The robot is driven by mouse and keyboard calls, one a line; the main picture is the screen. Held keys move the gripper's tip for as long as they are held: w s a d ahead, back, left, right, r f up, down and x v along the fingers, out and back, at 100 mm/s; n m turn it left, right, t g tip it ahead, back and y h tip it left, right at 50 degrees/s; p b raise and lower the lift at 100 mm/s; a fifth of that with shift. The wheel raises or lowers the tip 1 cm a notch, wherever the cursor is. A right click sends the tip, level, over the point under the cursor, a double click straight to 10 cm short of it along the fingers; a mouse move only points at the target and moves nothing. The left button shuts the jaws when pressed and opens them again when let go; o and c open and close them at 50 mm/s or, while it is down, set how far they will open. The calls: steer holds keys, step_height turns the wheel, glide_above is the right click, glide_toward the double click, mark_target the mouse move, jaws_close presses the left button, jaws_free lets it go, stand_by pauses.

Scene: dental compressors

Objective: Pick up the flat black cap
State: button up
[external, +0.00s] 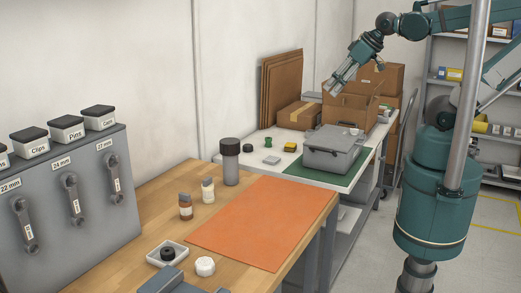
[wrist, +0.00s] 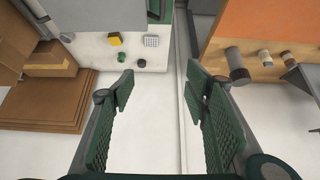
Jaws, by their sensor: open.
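A small flat black cap (external: 248,148) lies on the white table (external: 228,158), near its left end. In the wrist view it shows as a small dark round piece (wrist: 140,63) at the table's edge. My gripper (external: 334,87) is raised above the far part of the white table, well away from the cap. In the wrist view my gripper (wrist: 158,76) has its two fingers spread, with nothing between them.
A green piece (external: 268,142), a yellow-and-dark piece (external: 290,147) and a grey block (external: 271,160) lie near the cap. A grey case (external: 335,150) stands on a green mat (external: 300,172). Cardboard boxes (external: 350,108) stand behind. A dark-lidded cylinder (external: 231,165) stands on the wooden bench.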

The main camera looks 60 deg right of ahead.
steer(key=shift+w, duration=0.1)
steer(key=m+g+b, duration=0.4)
steer(key=m+g, duration=0.3)
steer(key=m, duration=1.1)
glide_above(247, 145)
steer(key=f, duration=2.7)
steer(key=shift+s+a, duration=0.2)
steer(key=shift+s, duration=0.1)
steer(key=shift+w+d+f, duration=0.15)
steer(key=shift+w+f, duration=0.05)
steer(key=shift+f, duration=0.4)
steer(key=shift+f, duration=0.1)
steer(key=shift+f, duration=1.2)
